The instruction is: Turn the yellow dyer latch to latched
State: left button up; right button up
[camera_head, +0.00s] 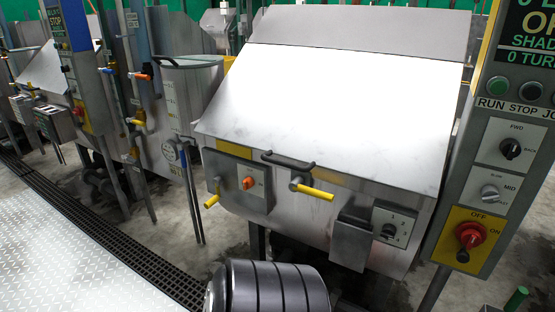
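The steel dyer (335,110) stands in the middle of the head view, its broad sloping lid down. A yellow-handled lever (315,192) sits at the front below the lid's lower edge, beside a dark bar handle (287,160). Its yellow grip points right and slightly down. A second yellow handle (212,201) hangs down at the left of the front panel. I cannot tell from the picture which one is the latch, or whether it is latched. Neither of my grippers is in view.
A control post (466,150) with knobs and a red switch (470,235) stands close on the right. A grey box (350,245) juts from the dyer's lower front. A dark ribbed cylinder (268,288) is at the bottom centre. Diamond-plate floor (70,260) lies clear at left.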

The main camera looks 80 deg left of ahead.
aim_at(296, 186)
jog(key=i+u, duration=0.1)
jog(key=u, duration=0.35)
jog(key=i+u, duration=0.15)
jog(key=u, duration=0.3)
jog(key=i+l+u, duration=0.1)
jog(key=u, duration=0.35)
jog(key=i+l+u, duration=0.1)
jog(key=u, duration=0.35)
jog(key=l+u, duration=0.15)
jog(key=u, duration=0.35)
jog(key=i, duration=0.05)
